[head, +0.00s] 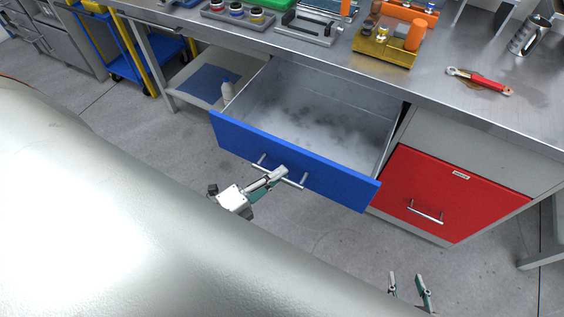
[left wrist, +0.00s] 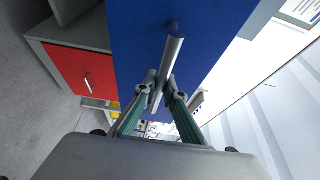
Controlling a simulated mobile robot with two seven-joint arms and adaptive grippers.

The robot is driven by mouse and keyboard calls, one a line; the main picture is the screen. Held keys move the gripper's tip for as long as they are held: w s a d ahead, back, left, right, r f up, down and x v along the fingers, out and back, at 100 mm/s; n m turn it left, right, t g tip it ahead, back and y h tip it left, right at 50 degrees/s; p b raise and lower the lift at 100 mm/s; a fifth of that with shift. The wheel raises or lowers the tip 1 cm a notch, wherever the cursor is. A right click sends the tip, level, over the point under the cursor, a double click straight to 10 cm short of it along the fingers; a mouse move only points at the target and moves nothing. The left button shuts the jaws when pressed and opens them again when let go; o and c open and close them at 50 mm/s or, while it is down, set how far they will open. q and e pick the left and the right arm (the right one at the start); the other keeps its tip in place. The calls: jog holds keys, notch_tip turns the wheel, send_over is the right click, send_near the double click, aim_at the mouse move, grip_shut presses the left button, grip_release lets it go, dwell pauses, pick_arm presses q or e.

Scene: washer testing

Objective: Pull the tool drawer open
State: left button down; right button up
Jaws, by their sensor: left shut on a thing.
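The tool drawer with a blue front (head: 325,178) stands pulled out from under the workbench, and its grey interior shows empty. Its silver bar handle (head: 291,182) is on the blue front. My left gripper (head: 279,175) is shut on this handle. In the left wrist view the fingers (left wrist: 160,92) close around the handle bar (left wrist: 170,62) in front of the blue panel (left wrist: 205,25). My right gripper (head: 408,284) is at the bottom edge of the head view, its two fingers apart with nothing between them.
A closed red drawer (head: 450,185) with its own handle sits to the right of the blue one. The steel benchtop (head: 440,110) carries a red-handled tool (head: 480,82), a yellow fixture (head: 385,48) and a metal cup (head: 530,35). A blue trolley (head: 165,50) stands at the back left.

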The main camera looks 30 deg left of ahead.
dwell(0.3)
pick_arm(q)
jog(key=c, duration=2.1)
grip_release()
jog(key=shift+s, duration=0.1)
jog(key=v, duration=1.2)
jog(key=w+d+f+n+g+y, duration=0.1)
jog(key=d+f+n+g, duration=0.1)
jog(key=n, duration=0.4)
jog(key=w+d+f+n+g+y, duration=0.1)
jog(key=d+f+n+g+y, duration=0.1)
jog(key=f+n, duration=0.2)
jog(key=w+d+f+n+g+y+p, duration=0.1)
jog(key=f+n, duration=0.3)
jog(key=n, duration=0.4)
jog(key=shift+w+d+f+g, duration=0.1)
jog(key=shift+w+d+g, duration=0.4)
jog(key=shift+d+g, duration=0.1)
